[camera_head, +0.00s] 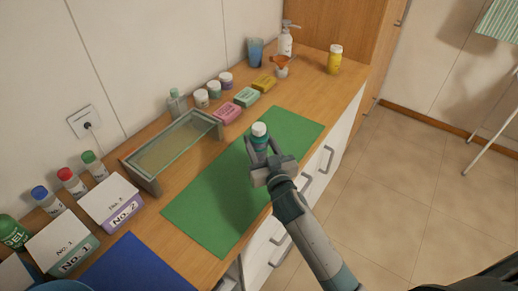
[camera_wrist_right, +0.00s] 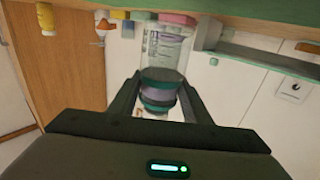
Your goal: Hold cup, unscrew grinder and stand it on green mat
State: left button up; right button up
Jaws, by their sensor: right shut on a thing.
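My right gripper (camera_head: 267,165) is shut around a small upright grinder (camera_head: 260,131) with a pale top and a teal band, over the far part of the green mat (camera_head: 220,205). In the right wrist view, the jaws (camera_wrist_right: 160,105) grip the grinder's teal and purple-grey bands (camera_wrist_right: 162,88). A clear, labelled cup-like part (camera_wrist_right: 166,48) extends from the bands toward the mat side. I cannot tell whether its end touches the mat. My left gripper is not in view.
A glass-topped stand (camera_head: 172,145) is left of the mat. Soap bars (camera_head: 246,97) and small jars (camera_head: 201,98) line the back. A blue mat (camera_head: 135,265) and white box (camera_head: 110,202) are near left. Most of the green mat is bare.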

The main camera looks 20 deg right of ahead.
jog(key=s+d+r+b, duration=0.2)
jog(key=s+d+r, duration=0.3)
jog(key=d, duration=0.5)
notch_tip(320, 180, up, 3)
jog(key=shift+s+f+b, duration=0.15)
jog(key=shift+s+b, duration=0.2)
jog(key=o, duration=0.9)
jog(key=shift+d, duration=0.1)
jog(key=c, duration=0.9)
jog(key=s+a+f+b, duration=0.2)
jog(key=s+a+f, duration=0.1)
jog(key=s, duration=0.4)
jog(key=s+a+f+b, duration=0.1)
jog(key=s+a+f, duration=0.3)
jog(key=s+a, duration=0.2)
jog(key=shift+s+b, duration=0.35)
jog(key=shift+s, duration=0.4)
